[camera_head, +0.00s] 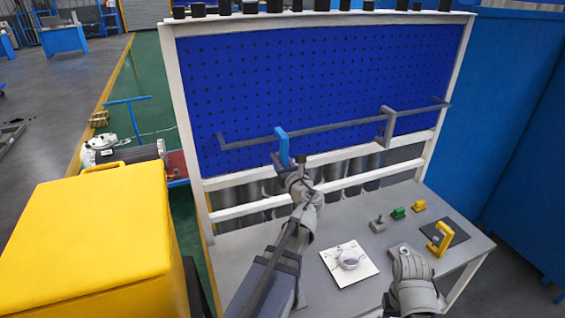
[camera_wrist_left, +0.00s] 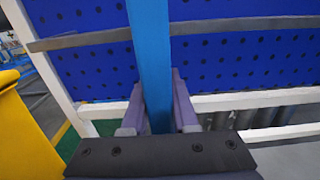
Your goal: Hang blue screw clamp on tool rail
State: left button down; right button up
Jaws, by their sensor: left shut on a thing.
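The blue screw clamp (camera_head: 282,148) is upright at the left part of the grey tool rail (camera_head: 340,124), its top at rail height. I cannot tell whether it bears on the rail. My left gripper (camera_head: 287,168) is shut on the clamp's lower part, just below the rail. In the left wrist view the clamp's blue bar (camera_wrist_left: 151,60) stands between the two fingers (camera_wrist_left: 158,112) and crosses in front of the rail (camera_wrist_left: 90,39). My right gripper (camera_head: 408,262) is low over the table's front; its fingers are not clear.
A grey clamp (camera_head: 387,128) hangs on the rail to the right. On the table (camera_head: 315,222) are a yellow clamp (camera_head: 440,238) on a dark pad, small green (camera_head: 398,213) and yellow (camera_head: 418,206) blocks, and a white plate (camera_head: 340,274) with a round part. A yellow cabinet (camera_head: 95,235) stands left.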

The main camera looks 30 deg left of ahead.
pick_arm(q)
jog(key=shift+f+b+x, duration=0.2)
jog(key=shift+x, duration=0.75)
jog(key=shift+f+b+x, duration=0.25)
jog(key=shift+x, duration=0.75)
jog(key=shift+f+b+x, duration=0.2)
jog(key=shift+x, duration=0.75)
jog(key=c, duration=0.6)
grip_release()
jog(key=shift+v, duration=3.95)
